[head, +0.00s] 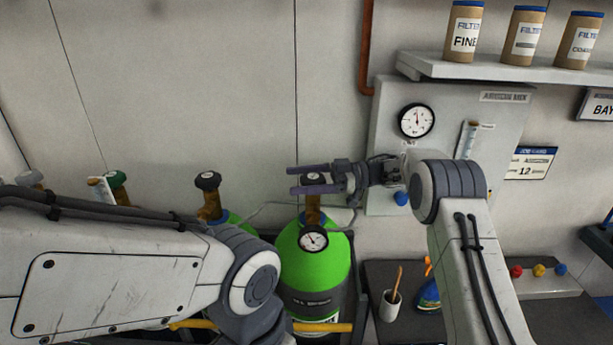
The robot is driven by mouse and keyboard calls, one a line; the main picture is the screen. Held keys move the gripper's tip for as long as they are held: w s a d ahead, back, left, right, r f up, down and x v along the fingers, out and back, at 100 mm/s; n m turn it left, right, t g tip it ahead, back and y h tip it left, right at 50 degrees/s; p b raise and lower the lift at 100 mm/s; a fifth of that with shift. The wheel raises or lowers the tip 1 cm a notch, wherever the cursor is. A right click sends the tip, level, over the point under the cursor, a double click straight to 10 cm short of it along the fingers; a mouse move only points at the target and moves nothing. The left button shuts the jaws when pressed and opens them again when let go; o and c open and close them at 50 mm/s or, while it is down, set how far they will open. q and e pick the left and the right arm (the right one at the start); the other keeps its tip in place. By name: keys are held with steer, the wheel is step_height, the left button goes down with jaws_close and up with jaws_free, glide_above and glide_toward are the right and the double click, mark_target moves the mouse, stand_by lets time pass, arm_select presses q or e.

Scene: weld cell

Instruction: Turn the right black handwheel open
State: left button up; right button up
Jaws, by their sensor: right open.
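The right black handwheel (313,178) sits on top of the brass valve of a green gas cylinder (313,268). My right gripper (291,180) is open and reaches in from the right, level with the handwheel. In the head view its two purple-grey fingers lie one above and one below the handwheel, which shows between them. I cannot tell whether either finger touches it. Another black handwheel (207,181) stands on a brass valve to the left. My left arm crosses the lower left, and its gripper is not in view.
A round gauge (313,239) sits in front of the right cylinder. A wall panel (455,115) with a dial stands behind my right arm. A shelf (500,68) holds filter canisters at the upper right. A cup (390,306) and blue spray bottle (429,294) stand at the lower right.

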mark_target(306, 179)
steer(key=r+b, duration=0.1)
steer(key=r, duration=0.1)
steer(key=d+r+b, duration=0.1)
steer(key=r+b, duration=0.1)
steer(key=shift+s+d+r, duration=0.1)
steer(key=shift+s+r, duration=0.1)
steer(key=s+d+r+b, duration=0.3)
steer(key=s+d+r, duration=0.2)
steer(key=d, duration=0.4)
steer(key=shift+s+r, duration=0.15)
steer(key=shift+r, duration=0.65)
